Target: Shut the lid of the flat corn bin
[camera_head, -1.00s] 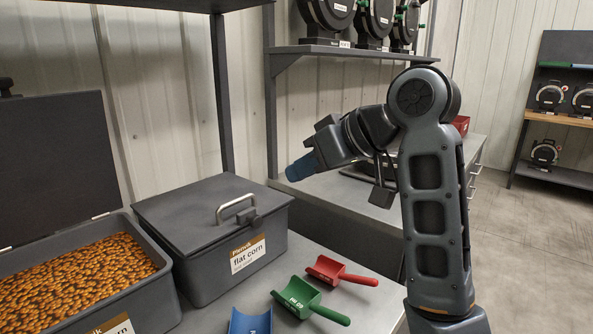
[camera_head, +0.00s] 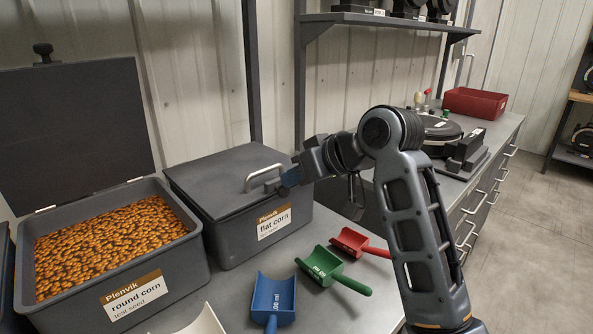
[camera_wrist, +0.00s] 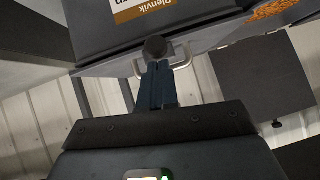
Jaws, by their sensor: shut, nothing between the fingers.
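The flat corn bin (camera_head: 236,240) is a dark grey box with a white and brown label on its front. Its grey lid (camera_head: 215,180) lies over the top; I see no clear gap under it, but cannot tell if it is fully seated. A silver handle (camera_head: 258,172) is at the lid's front edge, and also shows in the wrist view (camera_wrist: 184,60). In the wrist view the fingertips (camera_wrist: 156,66) are at a dark round knob (camera_wrist: 155,47); contact is unclear.
The round corn bin (camera_head: 140,290) stands open at left, full of orange seed, its lid raised. Blue (camera_head: 273,300), green (camera_head: 325,268) and red (camera_head: 355,243) scoops lie on the bench in front. A red tray (camera_head: 475,103) stands at the back right.

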